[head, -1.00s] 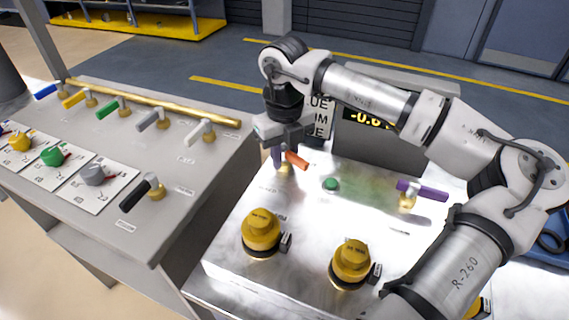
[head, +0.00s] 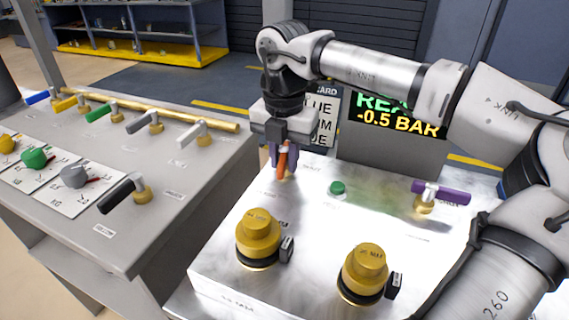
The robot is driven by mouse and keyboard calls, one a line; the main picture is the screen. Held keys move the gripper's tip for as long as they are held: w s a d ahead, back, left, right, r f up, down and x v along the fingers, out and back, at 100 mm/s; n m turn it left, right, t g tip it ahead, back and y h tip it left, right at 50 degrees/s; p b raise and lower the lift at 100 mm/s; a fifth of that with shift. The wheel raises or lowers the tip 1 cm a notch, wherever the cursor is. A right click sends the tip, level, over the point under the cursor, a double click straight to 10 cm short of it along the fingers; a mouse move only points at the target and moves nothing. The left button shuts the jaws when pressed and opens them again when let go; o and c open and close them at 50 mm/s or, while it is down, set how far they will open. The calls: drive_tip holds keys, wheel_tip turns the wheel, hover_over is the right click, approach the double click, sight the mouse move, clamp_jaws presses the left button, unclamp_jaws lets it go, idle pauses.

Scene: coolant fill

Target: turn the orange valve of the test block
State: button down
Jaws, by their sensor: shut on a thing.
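The orange valve (head: 281,165) stands at the back left of the metal test block (head: 319,227). Its orange lever points toward the camera. My gripper (head: 285,158) is above it, pointing down, with its purplish fingers on either side of the lever, shut on it. The fingers partly hide the lever and the valve's base. A display (head: 396,115) behind the block reads "-0.5 BAR" in yellow, under a partly hidden green word.
The block also carries a purple-handled valve (head: 441,193), a green button (head: 337,188) and yellow knobs (head: 258,230). A sign card (head: 325,118) stands close behind my gripper. A grey bench (head: 90,190) with several coloured levers is at left.

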sight(284, 149)
drive_tip(key=shift+m+b, duration=0.5)
drive_tip(key=shift+m, duration=0.6)
drive_tip(key=c, duration=1.2)
unclamp_jaws()
wheel_tip(284, 149, up, 14)
drive_tip(key=p, duration=0.1)
drive_tip(key=shift+f, duration=0.1)
